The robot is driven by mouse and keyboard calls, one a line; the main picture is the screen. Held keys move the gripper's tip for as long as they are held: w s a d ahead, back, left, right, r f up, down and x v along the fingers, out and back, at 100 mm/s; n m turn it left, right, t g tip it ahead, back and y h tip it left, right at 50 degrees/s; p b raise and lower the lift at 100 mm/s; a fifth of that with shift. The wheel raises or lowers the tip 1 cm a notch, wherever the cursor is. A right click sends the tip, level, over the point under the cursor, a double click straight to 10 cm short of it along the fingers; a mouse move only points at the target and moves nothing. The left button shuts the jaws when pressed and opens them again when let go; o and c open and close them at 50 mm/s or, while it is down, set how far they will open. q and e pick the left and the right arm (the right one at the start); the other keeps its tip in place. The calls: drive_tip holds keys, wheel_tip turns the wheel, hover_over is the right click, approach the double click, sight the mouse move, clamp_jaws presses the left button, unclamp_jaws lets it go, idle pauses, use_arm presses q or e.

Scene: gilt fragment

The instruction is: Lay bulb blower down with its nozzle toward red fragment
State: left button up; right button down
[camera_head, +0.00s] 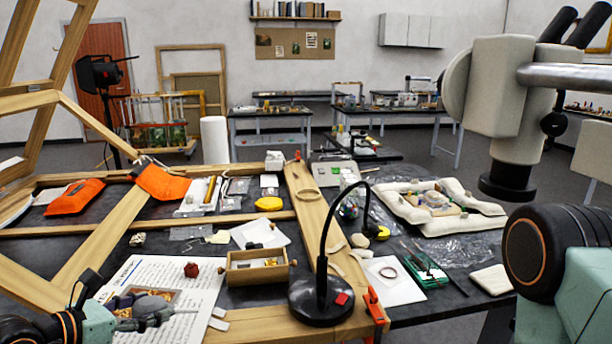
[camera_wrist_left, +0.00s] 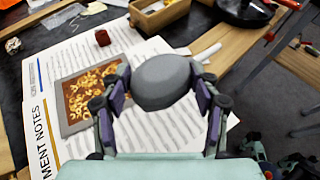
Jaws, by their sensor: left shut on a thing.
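The bulb blower (camera_wrist_left: 165,82) is a dark grey rounded bulb. My left gripper (camera_wrist_left: 163,92) is shut on it, with one finger on each side. In the head view, the blower (camera_head: 155,306) and my left gripper (camera_head: 140,318) are at the lower left, over the printed sheet. A pale piece shows beside the bulb in the wrist view; I cannot tell whether it is the nozzle. The red fragment (camera_head: 191,270) is a small dark red block on the sheet, apart from the gripper. It also shows in the wrist view (camera_wrist_left: 102,38).
The printed sheet (camera_head: 130,270) carries a framed gilt fragment (camera_wrist_left: 76,112), partly hidden by my gripper. A wooden box (camera_head: 240,279) stands right of the red fragment. A black lamp base (camera_head: 320,310) is further right. Wooden frame bars (camera_head: 110,237) lie behind and left.

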use_arm(q)
drive_tip(key=s+d, duration=0.1)
drive_tip(key=d, duration=0.1)
drive_tip(key=s+d+m+h, duration=0.1)
drive_tip(key=d, duration=0.1)
drive_tip(key=s+d+r+m+g+h, duration=0.1)
drive_tip(key=d, duration=0.1)
drive_tip(key=shift+s+d, duration=0.1)
drive_tip(key=shift+d, duration=0.3)
drive_tip(key=s+d+r+m+g+h, duration=0.1)
drive_tip(key=s+d+m+g+h, duration=0.2)
drive_tip(key=s+d, duration=0.6)
wheel_tip(320, 180, down, 10)
drive_tip(key=w+b, duration=0.1)
drive_tip(key=b, duration=0.9)
drive_tip(key=shift+w+d, duration=0.15)
drive_tip(key=shift+w, duration=0.05)
drive_tip(key=shift+d+r, duration=0.15)
